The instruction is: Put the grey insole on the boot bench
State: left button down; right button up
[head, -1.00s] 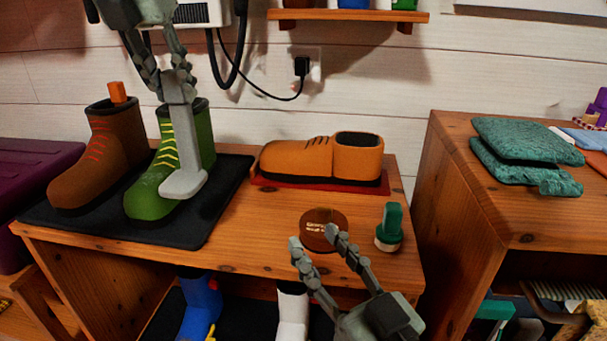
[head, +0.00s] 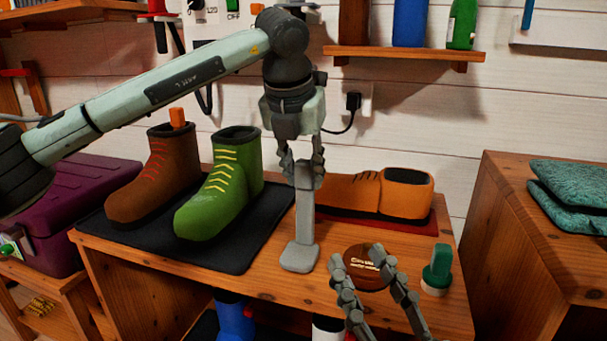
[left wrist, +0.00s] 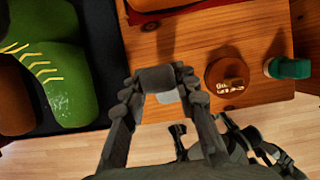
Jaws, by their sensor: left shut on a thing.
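The grey insole (head: 303,222) hangs upright from my left gripper (head: 303,172), which is shut on its upper end. Its lower end is at or just above the bare wood of the boot bench (head: 262,285); I cannot tell if it touches. In the left wrist view the insole (left wrist: 157,80) sits between the fingertips of my left gripper (left wrist: 160,85), mostly seen end-on. My right gripper (head: 372,268) is open and empty in front of the round brown tin (head: 368,258).
Green boot (head: 215,205) and brown boot (head: 150,185) stand on a black mat (head: 235,255) at the left. A green-handled brush (head: 438,265) stands right of the tin. Bare wood lies between mat and tin.

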pick_arm(q)
jog(key=shift+f, duration=0.15)
jog(key=c, duration=1.2)
grip_release()
